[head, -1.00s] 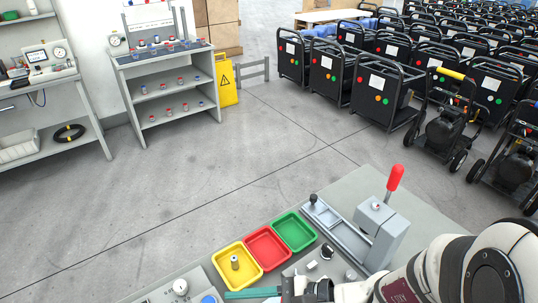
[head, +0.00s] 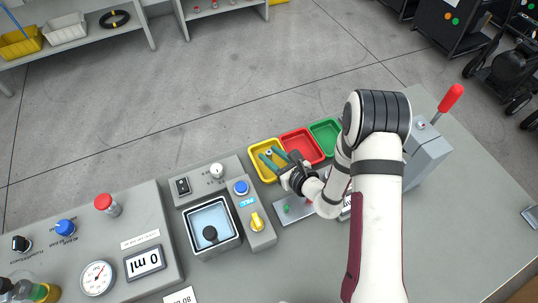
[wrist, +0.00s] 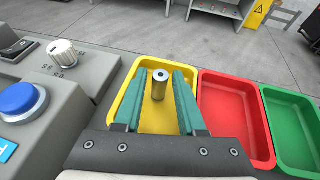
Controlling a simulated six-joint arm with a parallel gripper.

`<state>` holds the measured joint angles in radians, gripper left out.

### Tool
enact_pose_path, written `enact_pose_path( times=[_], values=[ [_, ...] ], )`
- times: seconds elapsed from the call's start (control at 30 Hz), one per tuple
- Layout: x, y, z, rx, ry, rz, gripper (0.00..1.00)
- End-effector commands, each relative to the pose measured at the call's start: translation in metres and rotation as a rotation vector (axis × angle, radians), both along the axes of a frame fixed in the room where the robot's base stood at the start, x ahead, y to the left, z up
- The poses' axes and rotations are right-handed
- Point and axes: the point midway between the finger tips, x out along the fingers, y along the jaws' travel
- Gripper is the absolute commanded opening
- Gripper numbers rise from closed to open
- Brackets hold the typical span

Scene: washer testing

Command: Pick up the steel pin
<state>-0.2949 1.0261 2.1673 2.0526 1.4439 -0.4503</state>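The steel pin (wrist: 160,84) is a short grey cylinder with a small hole in its top. It stands upright in the yellow tray (wrist: 125,97), between the two teal fingers of my gripper (wrist: 161,92) in the wrist view. The fingers are apart, with a gap on each side of the pin. In the head view my gripper (head: 271,158) reaches over the yellow tray (head: 258,146) from the lower right, and the pin (head: 268,153) shows small near the fingertips.
A red tray (wrist: 222,103) and a green tray (wrist: 292,128) stand right of the yellow one. Left are a blue button (wrist: 20,101) and a white knob (wrist: 64,54) on raised grey housings. A red-handled lever press (head: 428,140) stands at the right of the bench.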

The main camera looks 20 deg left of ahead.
Motion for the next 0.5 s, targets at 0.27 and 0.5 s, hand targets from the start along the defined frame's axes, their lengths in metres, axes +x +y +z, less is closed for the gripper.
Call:
enact_pose_path(
  times=[0.27, 0.5],
  values=[
    [0.0086, 0.0125, -0.0062, 0.000, 0.000, 0.000, 0.40],
    [0.0084, 0.0122, -0.0060, 0.000, 0.000, 0.000, 0.07]
  ],
)
